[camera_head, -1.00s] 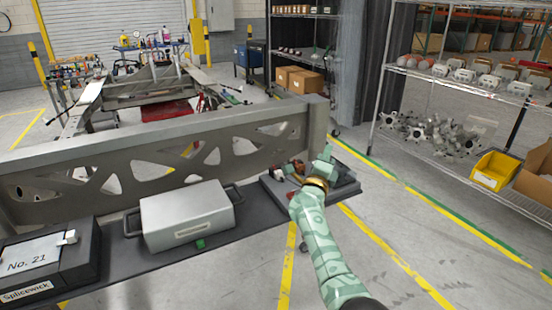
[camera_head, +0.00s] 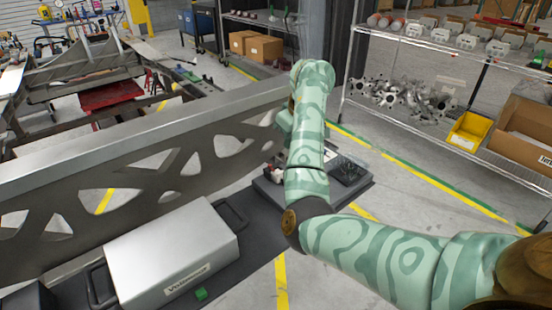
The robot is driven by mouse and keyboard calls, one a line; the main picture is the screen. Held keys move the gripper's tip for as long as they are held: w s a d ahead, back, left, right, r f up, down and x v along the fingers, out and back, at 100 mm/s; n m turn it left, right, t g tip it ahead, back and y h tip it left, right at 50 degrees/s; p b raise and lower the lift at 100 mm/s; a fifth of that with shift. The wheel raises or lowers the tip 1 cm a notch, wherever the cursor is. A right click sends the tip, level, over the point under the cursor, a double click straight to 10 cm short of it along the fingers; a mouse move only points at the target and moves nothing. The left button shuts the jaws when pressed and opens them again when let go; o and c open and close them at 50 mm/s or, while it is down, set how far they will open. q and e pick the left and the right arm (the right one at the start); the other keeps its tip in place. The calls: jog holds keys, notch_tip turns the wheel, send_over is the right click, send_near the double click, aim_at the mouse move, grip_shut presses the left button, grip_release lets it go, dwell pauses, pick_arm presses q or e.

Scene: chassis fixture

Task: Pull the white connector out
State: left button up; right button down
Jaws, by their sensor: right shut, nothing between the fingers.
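A small white piece with red beside it, perhaps the white connector (camera_head: 268,172), shows on the dark tray (camera_head: 262,190) just left of my right forearm. It is partly covered and too small to tell whether it is seated in anything. My green right arm comes in from the lower right, rises and bends over at the top. My right gripper (camera_head: 284,122) is on the beam side of the arm, above the small white piece. It is shut and holds nothing. Its fingertips are mostly hidden by the arm. My left gripper is not in view.
A long metal beam (camera_head: 130,150) with cut-outs runs behind the dark bench. A wire shelf (camera_head: 400,112) stands at the right. Open floor lies between.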

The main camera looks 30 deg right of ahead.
aim_at(278, 170)
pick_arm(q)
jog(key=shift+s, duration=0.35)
pick_arm(e)
jog(key=shift+a+m, duration=0.25)
jog(key=shift+m, duration=0.15)
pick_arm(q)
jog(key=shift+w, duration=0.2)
